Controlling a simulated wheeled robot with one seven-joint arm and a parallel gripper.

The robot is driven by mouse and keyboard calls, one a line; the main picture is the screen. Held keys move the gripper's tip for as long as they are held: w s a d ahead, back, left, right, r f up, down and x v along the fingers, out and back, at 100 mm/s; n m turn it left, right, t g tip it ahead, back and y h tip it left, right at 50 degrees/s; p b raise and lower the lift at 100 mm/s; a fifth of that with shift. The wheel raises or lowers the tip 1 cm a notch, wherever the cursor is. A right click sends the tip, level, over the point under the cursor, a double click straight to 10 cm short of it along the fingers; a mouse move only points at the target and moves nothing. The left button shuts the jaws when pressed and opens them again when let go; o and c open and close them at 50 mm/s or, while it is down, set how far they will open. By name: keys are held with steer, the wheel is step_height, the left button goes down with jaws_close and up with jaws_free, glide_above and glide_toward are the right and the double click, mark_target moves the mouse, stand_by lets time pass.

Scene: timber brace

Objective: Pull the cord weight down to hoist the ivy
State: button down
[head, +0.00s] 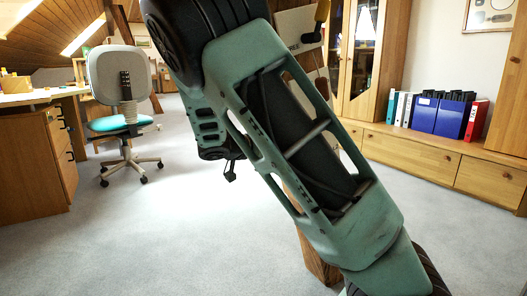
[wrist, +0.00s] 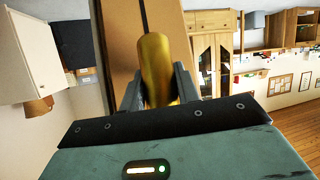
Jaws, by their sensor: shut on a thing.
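In the wrist view, a brass-coloured cylindrical cord weight (wrist: 157,65) sits between the two grey fingers of my gripper (wrist: 159,88). The fingers are closed on its sides. A thin dark cord (wrist: 144,17) runs up from the top of the weight. A brown wooden surface (wrist: 118,45) stands behind the weight. In the head view my own arm fills the middle, and I cannot make out the grip on the weight there. I cannot identify any ivy in either view.
A wooden post foot (head: 318,263) shows behind my arm. A desk (head: 35,97) and an office chair (head: 120,90) stand at the left. A low wooden cabinet (head: 410,160) with binders (head: 440,114) stands at the right. Grey carpet (head: 130,225) is clear at the front left.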

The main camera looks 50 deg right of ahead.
step_height(320, 180, down, 11)
steer(key=d+b, duration=0.2)
steer(key=b, duration=0.5)
steer(key=shift+s+d+r, duration=0.15)
steer(key=shift+s+d, duration=0.25)
steer(key=shift+s, duration=0.05)
steer(key=c, duration=1)
jaws_free()
steer(key=shift+c, duration=0.2)
steer(key=shift+d, duration=0.1)
steer(key=s+p+v, duration=0.1)
steer(key=p+v, duration=0.8)
steer(key=v, duration=0.8)
steer(key=shift+w, duration=0.5)
steer(key=shift+r, duration=0.15)
